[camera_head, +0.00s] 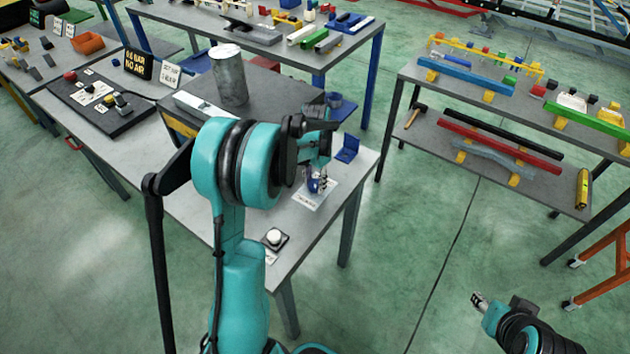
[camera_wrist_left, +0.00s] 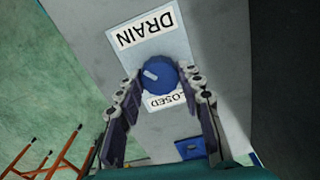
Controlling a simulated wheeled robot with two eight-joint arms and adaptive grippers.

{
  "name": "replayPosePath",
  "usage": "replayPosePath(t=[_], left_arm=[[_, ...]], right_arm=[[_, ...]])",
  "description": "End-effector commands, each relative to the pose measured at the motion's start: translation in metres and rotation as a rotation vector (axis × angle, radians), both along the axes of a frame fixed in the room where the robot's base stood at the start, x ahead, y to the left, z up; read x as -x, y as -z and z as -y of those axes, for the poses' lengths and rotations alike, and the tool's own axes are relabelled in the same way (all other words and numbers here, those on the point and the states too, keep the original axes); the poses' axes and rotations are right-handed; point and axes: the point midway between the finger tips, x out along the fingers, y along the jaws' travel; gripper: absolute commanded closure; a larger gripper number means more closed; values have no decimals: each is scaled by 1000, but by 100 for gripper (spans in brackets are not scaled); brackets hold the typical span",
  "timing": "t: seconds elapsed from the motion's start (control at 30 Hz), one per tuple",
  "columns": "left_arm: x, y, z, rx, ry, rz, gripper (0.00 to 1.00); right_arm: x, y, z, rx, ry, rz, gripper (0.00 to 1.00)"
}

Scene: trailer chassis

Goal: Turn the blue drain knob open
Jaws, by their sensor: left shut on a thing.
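The blue drain knob (camera_wrist_left: 161,76) sits on a pale plate in the left wrist view. Its white mark points toward the picture's left. A DRAIN label (camera_wrist_left: 144,28) reads upside down above it. Below it is a partly covered CLOSED label (camera_wrist_left: 163,102). My left gripper (camera_wrist_left: 160,80) has one finger on each side of the knob and is shut on it. In the head view the left gripper (camera_head: 318,180) is over the plate near the table's front corner, hiding part of the knob. My right gripper (camera_head: 480,300) is far from it at lower right, too small to judge.
A small blue box (camera_head: 348,148) lies near the right edge, and a round white button (camera_head: 274,237) near the front. The shelf table (camera_head: 480,165) stands apart to the right, with open floor between.

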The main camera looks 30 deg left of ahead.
Motion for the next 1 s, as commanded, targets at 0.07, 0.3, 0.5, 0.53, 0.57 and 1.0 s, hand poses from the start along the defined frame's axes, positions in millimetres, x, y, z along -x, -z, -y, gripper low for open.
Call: replayPosePath(t=[0.07,0.3,0.5,0.53,0.57,1.0], left_arm=[[0,0,0,0,72,0,92],[0,0,0,0,293,0,92],[0,0,0,0,450,0,92],[0,0,0,0,470,0,92],[0,0,0,0,489,0,92],[0,0,0,0,643,0,92]], right_arm=[[0,0,0,0,0,0,60],[0,-1,0,0,0,0,60],[0,-1,0,0,0,0,60],[0,-1,0,0,0,0,60],[0,-1,0,0,0,0,60],[0,-2,0,0,0,0,60]])
